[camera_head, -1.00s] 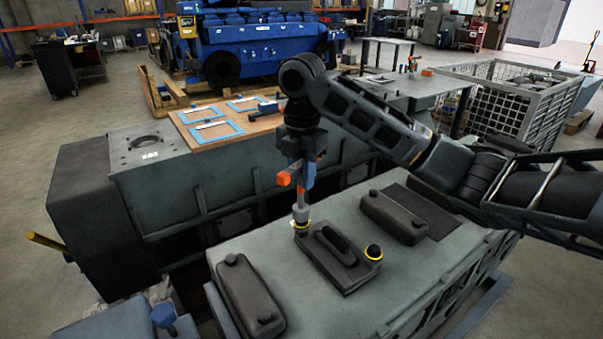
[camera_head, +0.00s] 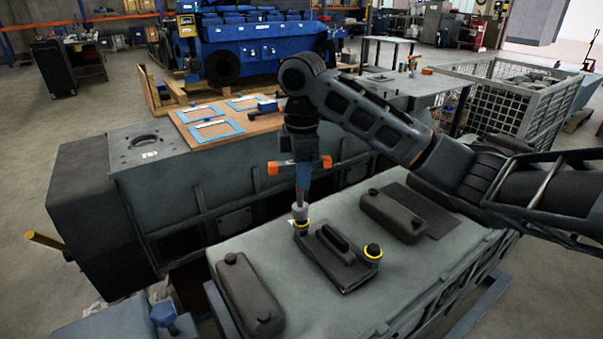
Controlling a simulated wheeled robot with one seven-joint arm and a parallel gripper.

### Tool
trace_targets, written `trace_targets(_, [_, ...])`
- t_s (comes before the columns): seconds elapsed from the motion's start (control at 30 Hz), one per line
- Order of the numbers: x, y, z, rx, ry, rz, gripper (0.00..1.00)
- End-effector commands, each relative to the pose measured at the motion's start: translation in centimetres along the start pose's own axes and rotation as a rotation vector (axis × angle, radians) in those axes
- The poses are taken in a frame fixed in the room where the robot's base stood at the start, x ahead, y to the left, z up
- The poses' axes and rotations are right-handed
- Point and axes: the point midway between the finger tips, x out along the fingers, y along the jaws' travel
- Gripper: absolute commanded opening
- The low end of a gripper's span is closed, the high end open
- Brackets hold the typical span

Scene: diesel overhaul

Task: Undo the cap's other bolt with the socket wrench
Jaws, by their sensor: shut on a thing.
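My gripper (camera_head: 303,160) points down over the grey engine block (camera_head: 330,208) and is shut on the socket wrench (camera_head: 300,185), which has an orange handle and a pale grey socket. The socket sits upright over the left yellow-ringed bolt (camera_head: 301,227) of the dark cap (camera_head: 338,256). The bolt head is hidden by the socket. The other yellow-ringed bolt (camera_head: 372,251) stands at the cap's right end, clear of the wrench. The cap has a raised handle-like ridge between the two bolts.
Dark covers (camera_head: 248,292) and (camera_head: 394,217) lie on the block either side of the cap. Behind are a wooden board (camera_head: 255,123) with blue frames and a wire crate (camera_head: 500,110) at right. A dark gap separates the block from the grey housing (camera_head: 180,185).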

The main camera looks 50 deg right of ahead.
Motion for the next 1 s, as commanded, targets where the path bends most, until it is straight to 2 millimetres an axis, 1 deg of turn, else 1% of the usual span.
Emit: trace_targets(1.0, [-0.04,-0.14,0.08,0.751,0.001,0.003,0.00])
